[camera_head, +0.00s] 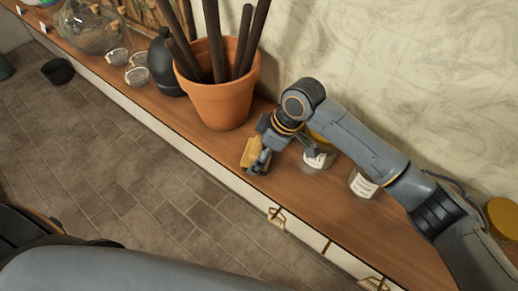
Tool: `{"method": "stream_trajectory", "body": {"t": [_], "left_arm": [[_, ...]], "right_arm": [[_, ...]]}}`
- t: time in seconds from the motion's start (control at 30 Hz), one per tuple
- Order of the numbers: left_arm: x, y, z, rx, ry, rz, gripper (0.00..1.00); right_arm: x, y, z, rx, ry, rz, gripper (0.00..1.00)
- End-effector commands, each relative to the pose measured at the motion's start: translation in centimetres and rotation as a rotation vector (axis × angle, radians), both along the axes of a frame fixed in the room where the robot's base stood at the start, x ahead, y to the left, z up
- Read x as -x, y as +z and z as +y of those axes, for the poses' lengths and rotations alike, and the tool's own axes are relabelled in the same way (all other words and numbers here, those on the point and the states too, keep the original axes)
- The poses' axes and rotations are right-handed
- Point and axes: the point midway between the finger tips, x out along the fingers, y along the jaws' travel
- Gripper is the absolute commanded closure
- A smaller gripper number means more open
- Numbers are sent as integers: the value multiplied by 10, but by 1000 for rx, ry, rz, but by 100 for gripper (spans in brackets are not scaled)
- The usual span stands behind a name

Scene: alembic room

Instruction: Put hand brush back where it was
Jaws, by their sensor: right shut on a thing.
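The hand brush (249,153) shows as a small yellow-tan piece at the front edge of the wooden shelf top, just right of the terracotta pot. My right gripper (261,158) is shut on it, coming down from the arm on the right. The fingers hide part of the brush, and I cannot tell whether the brush touches the wood. My left gripper is not in view.
The terracotta pot (222,103) with dark sticks stands close left of my right gripper. Jars (320,158) and (362,183) stand behind and under my right arm. A black bottle (166,68) and glassware stand farther left. Bare wood (300,207) lies front right.

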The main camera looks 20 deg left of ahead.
Motion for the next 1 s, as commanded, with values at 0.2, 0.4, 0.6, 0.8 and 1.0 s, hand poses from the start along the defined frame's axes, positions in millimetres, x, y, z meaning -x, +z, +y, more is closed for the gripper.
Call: {"method": "stream_trajectory", "body": {"t": [0.2, 0.4, 0.6, 0.8, 1.0], "left_arm": [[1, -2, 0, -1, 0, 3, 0], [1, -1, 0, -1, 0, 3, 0], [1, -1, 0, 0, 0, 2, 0], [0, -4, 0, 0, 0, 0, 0], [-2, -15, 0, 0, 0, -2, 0]], "right_arm": [[0, -3, 0, 0, -1, 0, 57], [0, -2, 0, 0, 0, 0, 0], [0, -2, 0, 0, 0, 0, 0], [-1, 8, -3, -2, 0, -1, 0], [-4, 43, -18, -3, 0, -5, 0]]}}
